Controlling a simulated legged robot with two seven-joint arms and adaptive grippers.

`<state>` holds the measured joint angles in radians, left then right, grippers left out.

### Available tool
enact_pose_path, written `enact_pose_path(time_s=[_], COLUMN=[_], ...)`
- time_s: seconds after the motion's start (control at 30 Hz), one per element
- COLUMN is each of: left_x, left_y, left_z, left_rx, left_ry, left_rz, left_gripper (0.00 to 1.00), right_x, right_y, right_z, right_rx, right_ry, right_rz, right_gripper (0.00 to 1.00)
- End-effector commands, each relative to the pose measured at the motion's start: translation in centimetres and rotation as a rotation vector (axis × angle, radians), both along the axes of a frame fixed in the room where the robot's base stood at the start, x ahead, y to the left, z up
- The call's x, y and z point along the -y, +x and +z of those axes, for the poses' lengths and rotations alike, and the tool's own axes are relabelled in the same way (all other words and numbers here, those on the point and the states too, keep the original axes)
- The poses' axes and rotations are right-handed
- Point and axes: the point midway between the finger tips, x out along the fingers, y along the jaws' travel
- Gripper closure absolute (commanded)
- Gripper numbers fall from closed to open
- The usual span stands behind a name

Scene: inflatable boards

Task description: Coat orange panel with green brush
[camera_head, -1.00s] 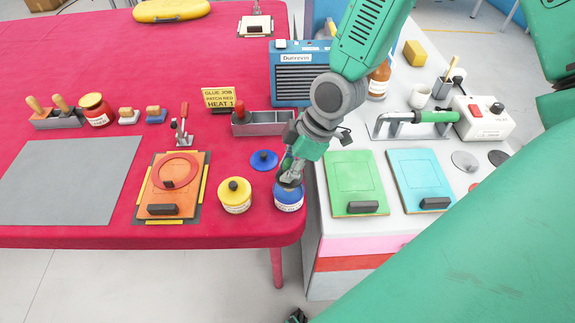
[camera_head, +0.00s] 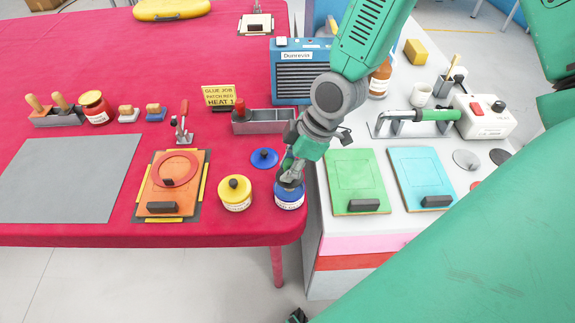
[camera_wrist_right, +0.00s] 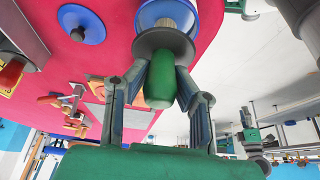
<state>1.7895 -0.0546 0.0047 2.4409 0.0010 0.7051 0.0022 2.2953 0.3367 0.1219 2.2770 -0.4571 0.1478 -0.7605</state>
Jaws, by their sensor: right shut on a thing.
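The orange panel (camera_head: 158,196) lies on the red table at left centre, with a red ring and a dark block on it. My right gripper (camera_head: 290,176) is over the blue jar (camera_head: 289,198) near the table's right front corner. In the right wrist view the gripper (camera_wrist_right: 160,90) is shut on the green brush (camera_wrist_right: 160,75), with the green handle between its fingers. A dark disc (camera_wrist_right: 150,45) sits at the handle's far end, towards the blue jar (camera_wrist_right: 168,10). The blue lid (camera_head: 264,159) lies behind the jar.
A yellow-lidded jar (camera_head: 235,193) stands between the orange panel and the blue jar. A grey tray (camera_head: 263,124) and a blue heater box (camera_head: 300,82) are behind. Green (camera_head: 354,180) and turquoise (camera_head: 419,178) panels lie on the white bench at right. A grey mat (camera_head: 65,180) is at left.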

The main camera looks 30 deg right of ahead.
Motion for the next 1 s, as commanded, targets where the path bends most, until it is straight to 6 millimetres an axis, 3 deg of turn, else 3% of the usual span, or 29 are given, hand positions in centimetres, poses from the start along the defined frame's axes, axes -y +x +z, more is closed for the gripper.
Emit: enact_pose_path(time_s=[1.0], left_x=[0.01], left_y=[-0.01], left_z=[-0.26], left_rx=[0.000], left_ry=[0.000], left_rz=[0.000], left_gripper=[0.74], right_x=[0.00], right_y=[0.01], right_z=[-0.65], right_rx=[0.000], right_ry=[0.000], right_rz=[0.000], right_gripper=[1.00])
